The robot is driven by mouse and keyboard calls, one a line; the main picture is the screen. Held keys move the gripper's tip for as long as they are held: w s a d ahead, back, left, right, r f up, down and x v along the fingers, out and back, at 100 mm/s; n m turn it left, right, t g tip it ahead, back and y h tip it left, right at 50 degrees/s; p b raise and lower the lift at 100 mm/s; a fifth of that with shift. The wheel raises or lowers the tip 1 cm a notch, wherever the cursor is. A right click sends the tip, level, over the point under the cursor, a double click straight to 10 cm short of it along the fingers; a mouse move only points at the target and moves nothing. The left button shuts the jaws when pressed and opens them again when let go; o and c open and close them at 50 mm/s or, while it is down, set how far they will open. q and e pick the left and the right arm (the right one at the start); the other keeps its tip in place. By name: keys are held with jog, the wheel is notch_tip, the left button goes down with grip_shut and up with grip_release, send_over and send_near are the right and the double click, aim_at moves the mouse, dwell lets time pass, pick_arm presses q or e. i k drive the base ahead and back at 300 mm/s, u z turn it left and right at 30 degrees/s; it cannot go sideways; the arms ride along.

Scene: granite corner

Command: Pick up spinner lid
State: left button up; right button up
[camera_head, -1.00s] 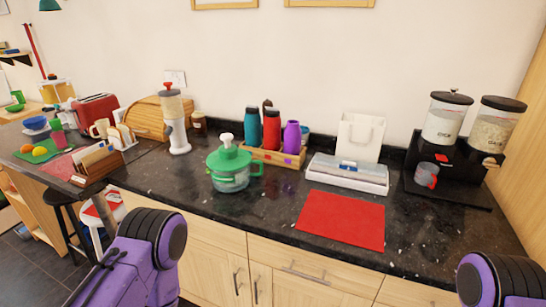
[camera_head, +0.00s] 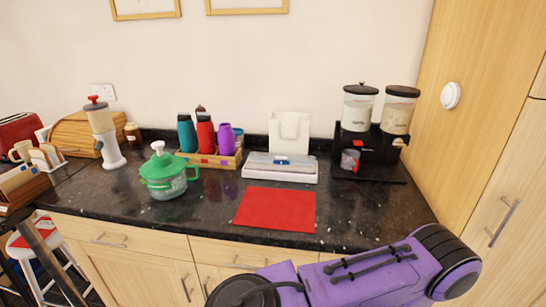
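The spinner lid (camera_head: 161,165) is green with a white knob on top. It sits on the clear salad spinner bowl (camera_head: 170,189), which has a green handle at its right side. The spinner stands upright on the dark granite counter, left of the red mat. A purple arm of mine crosses the lower right of the head view, below the counter edge. Neither gripper shows, and nothing touches the lid.
A red mat (camera_head: 275,209) lies right of the spinner. Behind are a wooden tray (camera_head: 211,160) of bottles, a white boxed appliance (camera_head: 281,169) and a black dispenser (camera_head: 369,151). Counter in front of the spinner is clear.

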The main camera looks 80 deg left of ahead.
aim_at(166, 166)
jog(key=z, duration=0.7)
jog(key=k, duration=2.65)
jog(key=u, duration=1.2)
